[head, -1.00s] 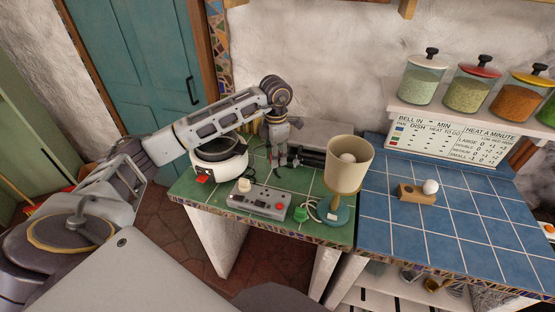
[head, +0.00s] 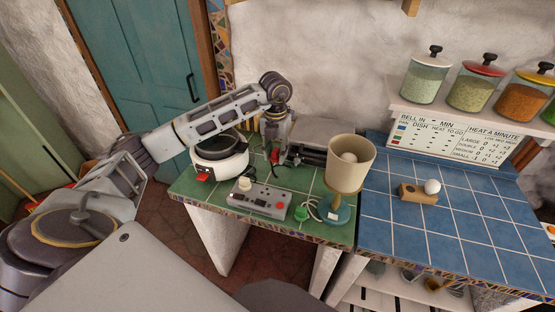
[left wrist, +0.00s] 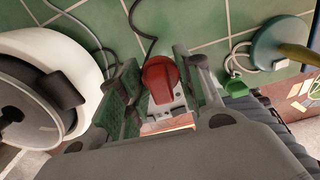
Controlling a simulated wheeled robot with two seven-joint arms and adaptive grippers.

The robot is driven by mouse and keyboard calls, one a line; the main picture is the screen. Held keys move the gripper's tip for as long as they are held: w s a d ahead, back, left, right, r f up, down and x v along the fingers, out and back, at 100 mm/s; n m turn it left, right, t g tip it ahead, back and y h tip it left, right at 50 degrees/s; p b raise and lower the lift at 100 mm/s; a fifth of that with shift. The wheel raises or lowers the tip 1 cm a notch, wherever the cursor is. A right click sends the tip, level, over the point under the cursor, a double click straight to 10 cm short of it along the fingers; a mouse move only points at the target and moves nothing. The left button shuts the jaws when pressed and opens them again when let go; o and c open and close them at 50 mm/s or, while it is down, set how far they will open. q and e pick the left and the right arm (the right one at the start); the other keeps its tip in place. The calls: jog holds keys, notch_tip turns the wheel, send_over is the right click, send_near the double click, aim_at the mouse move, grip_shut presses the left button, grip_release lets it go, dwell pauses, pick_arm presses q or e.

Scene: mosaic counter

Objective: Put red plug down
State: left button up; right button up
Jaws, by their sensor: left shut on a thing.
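My left gripper (head: 274,154) is low over the back of the green-tiled counter, between the rice cooker and the grey appliance. It is shut on the red plug (head: 275,157). In the left wrist view the red plug (left wrist: 160,78) sits between the fingers, with a dark cord running from it. The fingers hide part of the plug, and I cannot tell whether it touches the counter. A grey socket box (head: 259,199) with a white plug (head: 244,185) and a red button lies nearer the front. My right gripper is not in view.
A white rice cooker (head: 220,165) stands left of the gripper. A lamp (head: 346,170) stands to the right, with a green plug (head: 301,214) beside its base. A grey appliance (head: 325,140) is at the back. The blue-tiled counter (head: 450,225) is largely clear.

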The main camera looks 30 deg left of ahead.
pick_arm(q)
jog(key=shift+n, duration=0.4)
send_over(276, 181)
jog(key=shift+f+p, duration=0.45)
jog(key=shift+f, duration=2.65)
jog(key=shift+f, duration=0.1)
jog(key=shift+f+p, duration=0.3)
jog(key=shift+f, duration=1.5)
jog(key=shift+f, duration=0.1)
jog(key=o, duration=1)
jog(key=shift+o, duration=0.2)
